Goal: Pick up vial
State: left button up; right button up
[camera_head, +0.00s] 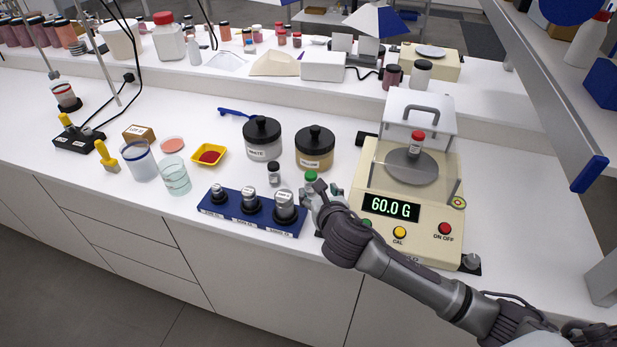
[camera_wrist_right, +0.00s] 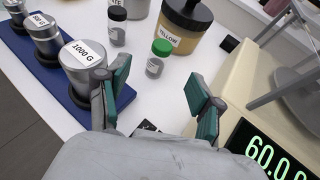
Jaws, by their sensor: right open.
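A small clear vial with a green cap (camera_wrist_right: 156,60) stands upright on the bench in the right wrist view. In the head view its green cap (camera_head: 311,176) shows just beyond my right gripper (camera_head: 321,190), which hides part of its body. My right gripper (camera_wrist_right: 162,92) is open and empty, its fingers spread with the vial beyond the gap between them, apart from both. A grey vial with a dark cap (camera_head: 274,174) stands to the left, behind the weights. A red-capped vial (camera_head: 417,142) stands on the balance pan (camera_head: 400,172). My left gripper is not in view.
A blue weight rack (camera_head: 232,220) is close on the left of my right gripper. The cream balance (camera_head: 376,229), reading 60.0 G, is close on the right. Black-lidded jars WHITE (camera_head: 262,147) and YELLOW (camera_head: 315,153) stand behind the vials.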

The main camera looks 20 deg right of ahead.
aim_at(312, 180)
jog(key=x, duration=0.5)
jog(key=shift+w+f, duration=0.2)
jog(key=shift+w, duration=0.15)
jog(key=shift+p+x, duration=0.5)
jog(key=shift+x, duration=1.75)
jog(key=shift+w+d+f, duration=0.15)
jog(key=shift+w+f, duration=0.05)
jog(key=shift+w, duration=0.15)
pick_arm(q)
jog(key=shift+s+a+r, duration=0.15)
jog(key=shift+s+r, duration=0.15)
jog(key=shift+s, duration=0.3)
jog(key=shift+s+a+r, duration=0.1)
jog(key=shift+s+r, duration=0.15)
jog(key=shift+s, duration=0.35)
pick_arm(e)
jog(key=shift+c, duration=1.2)
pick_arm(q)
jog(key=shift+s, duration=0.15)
pick_arm(e)
grip_shut()
